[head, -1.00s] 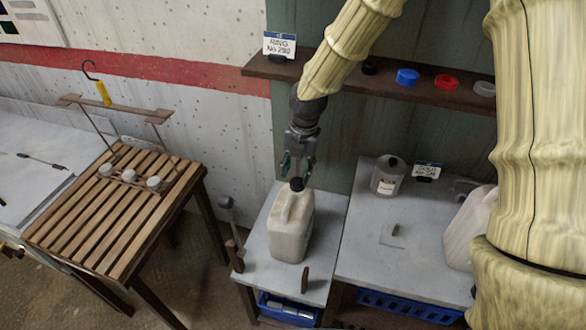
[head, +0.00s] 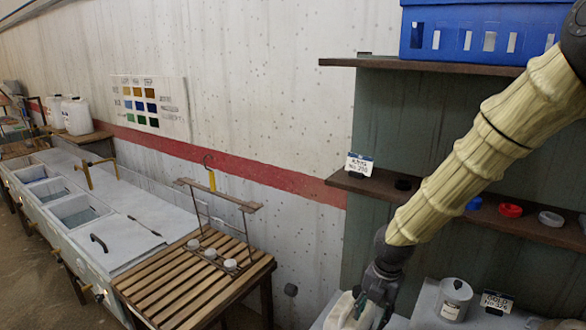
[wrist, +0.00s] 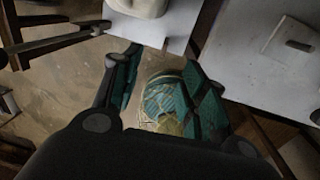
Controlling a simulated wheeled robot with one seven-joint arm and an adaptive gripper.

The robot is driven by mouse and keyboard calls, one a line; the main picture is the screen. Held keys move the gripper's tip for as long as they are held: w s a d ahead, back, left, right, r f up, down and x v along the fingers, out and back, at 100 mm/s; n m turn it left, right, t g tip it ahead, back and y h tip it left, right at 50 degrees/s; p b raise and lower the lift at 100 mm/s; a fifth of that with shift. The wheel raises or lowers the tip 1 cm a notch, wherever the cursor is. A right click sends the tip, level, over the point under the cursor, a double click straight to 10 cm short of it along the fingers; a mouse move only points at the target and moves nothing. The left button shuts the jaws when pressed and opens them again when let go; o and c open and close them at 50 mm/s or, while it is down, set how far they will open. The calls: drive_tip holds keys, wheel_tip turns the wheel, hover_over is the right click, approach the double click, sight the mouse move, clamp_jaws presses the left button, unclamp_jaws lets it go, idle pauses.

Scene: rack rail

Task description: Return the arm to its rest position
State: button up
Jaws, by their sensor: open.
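My gripper (head: 373,304) hangs at the lower right of the head view, in front of a pale jug (head: 340,312) at the bottom edge. In the wrist view the two green-padded fingers of my gripper (wrist: 160,85) are apart, with no held object visible between them. Part of the pale jug (wrist: 140,6) shows at the top of the wrist view, beyond the fingertips and apart from them. My arm reaches down from the upper right of the head view. The jug's top is partly hidden in the head view.
A shelf (head: 430,207) with caps and a label card runs behind my arm. A blue crate (head: 480,35) stands above it. A grey can (head: 455,298) stands right of my gripper. A slatted table (head: 190,280) with a wire rack is at left, beside a long sink counter (head: 70,215).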

drive_tip(key=s+a+f+m+y, duration=0.1)
drive_tip(key=s+f+m, duration=0.6)
drive_tip(key=f, duration=0.3)
drive_tip(key=s+a+f+m, duration=0.1)
drive_tip(key=s+f+m, duration=0.5)
drive_tip(key=s+f, duration=0.25)
drive_tip(key=s+d+f+m+h+b, duration=0.1)
drive_tip(key=s+d+f+m, duration=0.1)
drive_tip(key=s+f+m, duration=0.5)
drive_tip(key=s+d+f+m+h+b, duration=0.1)
drive_tip(key=s+d+f+m+b, duration=0.1)
drive_tip(key=s+f+m, duration=0.5)
drive_tip(key=s+m, duration=0.2)
drive_tip(key=s, duration=0.4)
drive_tip(key=shift+s+d+f+g, duration=0.2)
drive_tip(key=shift+d+f+g, duration=0.1)
drive_tip(key=shift+d+f, duration=0.1)
